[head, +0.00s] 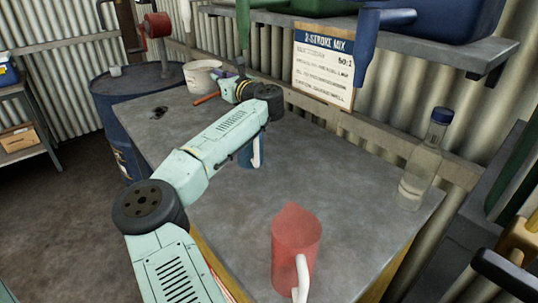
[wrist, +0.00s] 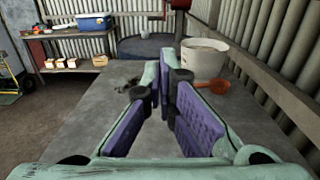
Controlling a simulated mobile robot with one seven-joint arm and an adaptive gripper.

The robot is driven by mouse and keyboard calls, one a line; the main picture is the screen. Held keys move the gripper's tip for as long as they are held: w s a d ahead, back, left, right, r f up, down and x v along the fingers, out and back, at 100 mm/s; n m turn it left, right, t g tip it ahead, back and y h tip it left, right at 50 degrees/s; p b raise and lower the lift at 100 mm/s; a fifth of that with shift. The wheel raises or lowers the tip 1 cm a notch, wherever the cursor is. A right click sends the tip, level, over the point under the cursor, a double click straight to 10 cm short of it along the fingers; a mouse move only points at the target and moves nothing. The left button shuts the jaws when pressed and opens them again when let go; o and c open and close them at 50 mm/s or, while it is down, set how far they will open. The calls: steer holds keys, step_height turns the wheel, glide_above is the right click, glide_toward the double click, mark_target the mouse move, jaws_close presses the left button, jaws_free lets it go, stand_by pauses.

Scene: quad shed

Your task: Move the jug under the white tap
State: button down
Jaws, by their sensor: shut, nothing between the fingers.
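A see-through red jug (head: 293,248) with a white handle stands upright at the table's near edge in the head view. A blue jug or mug (head: 251,154) with a white handle stands mid-table, partly hidden behind my arm. My gripper (head: 230,90) is shut and empty over the far part of the table, apart from both jugs. Its closed fingers (wrist: 169,82) point toward a white bucket in the wrist view.
The white bucket (head: 203,75) and a red-orange scoop (head: 207,98) are at the table's far end. A clear bottle (head: 419,170) stands at the right edge. A blue tap (head: 384,22) and a green tap (head: 243,22) hang from the shelf. A blue drum (head: 112,100) adjoins the table.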

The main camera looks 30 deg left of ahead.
glide_above(262, 149)
steer(key=v, duration=0.4)
step_height(262, 149, down, 15)
steer(key=b, duration=1)
steer(key=shift+d, duration=0.1)
steer(key=shift+a, duration=0.5)
steer(key=shift+w, duration=0.1)
